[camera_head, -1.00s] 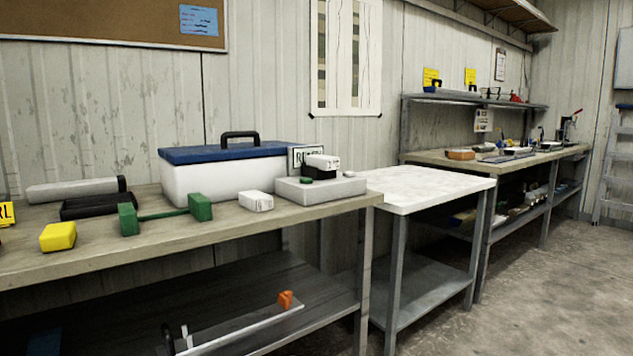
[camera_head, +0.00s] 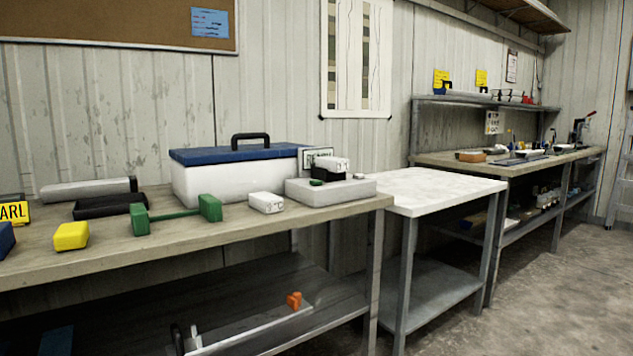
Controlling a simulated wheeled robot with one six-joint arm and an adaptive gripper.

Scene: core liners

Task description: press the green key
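A small dark green key (camera_head: 316,182) sits on the top of a low grey box (camera_head: 345,191) near the right end of the long workbench. A white block with dark markings (camera_head: 332,166) stands on the same box, just behind and right of the key. My gripper is not in view, so its distance from the key does not show.
The workbench (camera_head: 160,251) also holds a white cooler with a blue lid (camera_head: 235,175), a green dumbbell-shaped piece (camera_head: 176,214), a yellow block (camera_head: 71,236) and a white block (camera_head: 266,202). A white-topped table (camera_head: 435,190) stands to its right. Open floor (camera_head: 570,300) lies at right.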

